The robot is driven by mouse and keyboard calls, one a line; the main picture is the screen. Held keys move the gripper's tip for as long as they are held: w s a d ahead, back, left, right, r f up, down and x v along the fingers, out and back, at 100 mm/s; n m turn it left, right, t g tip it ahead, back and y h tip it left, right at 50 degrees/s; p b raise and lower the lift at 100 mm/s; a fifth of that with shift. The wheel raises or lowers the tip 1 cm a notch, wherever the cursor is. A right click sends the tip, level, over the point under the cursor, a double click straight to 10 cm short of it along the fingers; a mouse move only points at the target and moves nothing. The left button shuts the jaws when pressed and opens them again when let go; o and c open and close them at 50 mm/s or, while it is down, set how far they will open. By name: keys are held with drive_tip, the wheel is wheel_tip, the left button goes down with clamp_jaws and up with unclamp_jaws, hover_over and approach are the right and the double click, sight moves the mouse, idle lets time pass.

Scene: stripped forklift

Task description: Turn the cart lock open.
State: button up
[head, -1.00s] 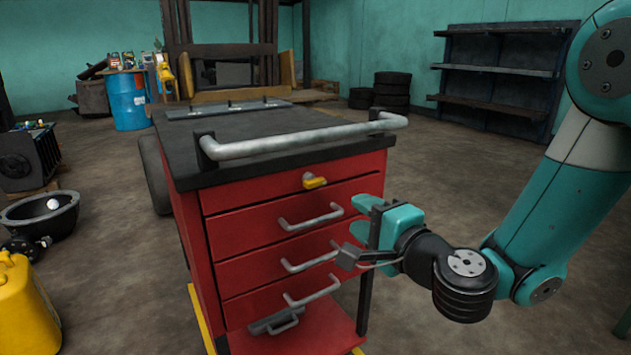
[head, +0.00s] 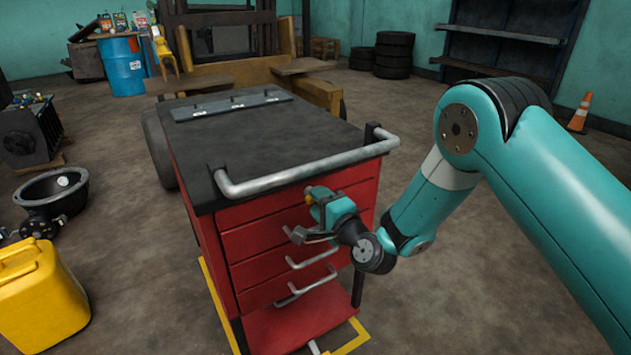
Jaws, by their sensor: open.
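The red tool cart (head: 262,243) stands in the middle of the head view, with a dark top and a grey push handle (head: 300,172). Its lock is a small yellow knob on the top drawer's front; only a bit of the yellow lock (head: 309,197) shows, beside my gripper's fingers. My teal gripper (head: 318,205) is open, close in front of the top drawer at the lock. The fingers hide most of the lock, so its turn angle and whether they touch it cannot be told.
The push handle juts out above my gripper. Drawer pulls (head: 312,258) stick out below it. A yellow jerrycan (head: 40,298) and a black bowl-shaped housing (head: 55,192) stand on the floor at left. Floor to the right of the cart is clear.

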drive_tip(key=shift+p+x, duration=0.6)
drive_tip(key=shift+x, duration=0.5)
drive_tip(key=c, duration=0.7)
